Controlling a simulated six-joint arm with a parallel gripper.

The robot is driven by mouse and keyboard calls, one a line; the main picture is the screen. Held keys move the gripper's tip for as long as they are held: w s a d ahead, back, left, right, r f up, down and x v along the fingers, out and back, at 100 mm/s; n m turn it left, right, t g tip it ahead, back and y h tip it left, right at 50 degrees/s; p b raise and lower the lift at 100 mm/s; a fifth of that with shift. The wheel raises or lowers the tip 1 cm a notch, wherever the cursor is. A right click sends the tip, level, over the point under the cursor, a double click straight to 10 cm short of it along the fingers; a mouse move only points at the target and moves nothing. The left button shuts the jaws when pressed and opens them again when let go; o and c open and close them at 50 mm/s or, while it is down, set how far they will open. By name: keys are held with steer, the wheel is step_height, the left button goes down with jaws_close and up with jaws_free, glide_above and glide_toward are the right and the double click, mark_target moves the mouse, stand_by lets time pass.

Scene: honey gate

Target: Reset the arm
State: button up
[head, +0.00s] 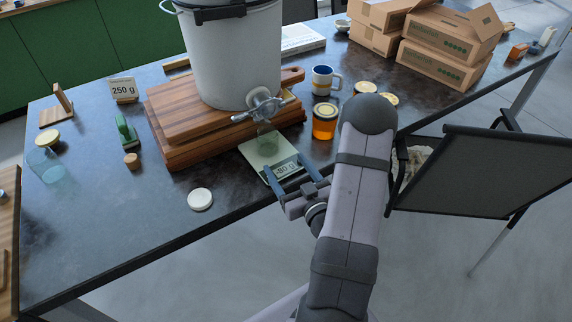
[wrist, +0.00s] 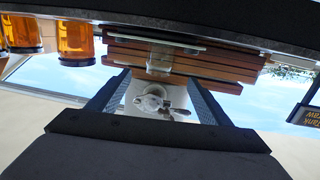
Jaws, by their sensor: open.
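My gripper (head: 284,163) is open, its two blue-grey fingers reaching over the table's front edge toward a small kitchen scale (head: 262,150). A clear glass jar (head: 268,141) stands on the scale under the metal valve (head: 262,109) of a white bucket (head: 235,60). In the wrist view, which looks upside down, nothing shows between the fingers (wrist: 158,80) except the background, with the jar (wrist: 159,60) and valve (wrist: 153,101) beyond. I cannot tell how much is in the jar. The scale's display digits are hard to read.
A filled honey jar (head: 325,122) and a mug (head: 325,80) stand right of the scale. The bucket rests on wooden boards (head: 180,105). A white lid (head: 200,199) lies front left. A dark chair (head: 470,175) is close to my arm's right. Boxes (head: 440,62) stand back right.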

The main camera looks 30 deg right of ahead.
steer(key=shift+w+a+f+n+g+y+p, duration=0.1)
steer(key=shift+w+a+n+g+y+p, duration=0.25)
steer(key=shift+w+a+g+p, duration=0.2)
steer(key=shift+w+a+f+n+g+p, duration=0.25)
steer(key=shift+w+a+n+g+p, duration=0.35)
steer(key=shift+g, duration=0.55)
steer(key=shift+a+g+y+p, duration=0.25)
steer(key=shift+g+p, duration=0.25)
steer(key=shift+p, duration=0.05)
steer(key=shift+a+g+p, duration=0.3)
steer(key=shift+g+p, duration=0.1)
steer(key=shift+g, duration=0.3)
steer(key=s+a+r+g+p, duration=0.4)
steer(key=s+a+r+g, duration=0.25)
steer(key=s, duration=0.35)
steer(key=s+a+r+g+p, duration=0.45)
steer(key=s+a, duration=0.25)
steer(key=s, duration=0.2)
step_height(320, 180, down, 20)
steer(key=b, duration=2.1)
steer(key=shift+s+m+g+y+b, duration=0.15)
steer(key=shift+m+g+y+b, duration=0.15)
steer(key=shift+m, duration=0.05)
steer(key=shift+d, duration=0.1)
